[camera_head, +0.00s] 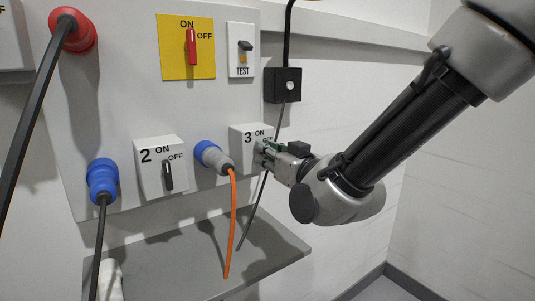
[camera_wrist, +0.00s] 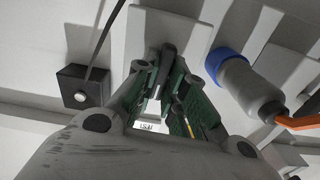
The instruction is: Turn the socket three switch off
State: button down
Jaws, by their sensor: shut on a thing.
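The socket three switch is a white box (camera_head: 241,138) marked 3, ON and OFF, on the right of the grey panel. My gripper (camera_head: 263,153) is at its front and hides its knob in the head view. In the wrist view, the box's white face (camera_wrist: 143,30) shows with the black knob (camera_wrist: 168,58) between the green-padded fingers of my gripper (camera_wrist: 166,76). The gripper is shut on this knob. The knob's exact setting is hard to tell.
A blue plug (camera_head: 212,155) with an orange cable sits just left of switch three. A black box (camera_head: 283,85) with a cable is above right. Switch two (camera_head: 160,165), a red switch (camera_head: 191,47) and a TEST switch (camera_head: 241,50) are nearby. A grey shelf (camera_head: 185,262) lies below.

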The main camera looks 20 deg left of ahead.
jog(key=shift+w+d+f+m, duration=0.1)
jog(key=shift+f+m, duration=0.05)
jog(key=shift+m, duration=4.1)
jog(key=shift+w+d+f+m, duration=0.1)
jog(key=shift+f+m, duration=0.05)
jog(key=shift+m, duration=4.1)
jog(key=c, duration=1.5)
grip_release()
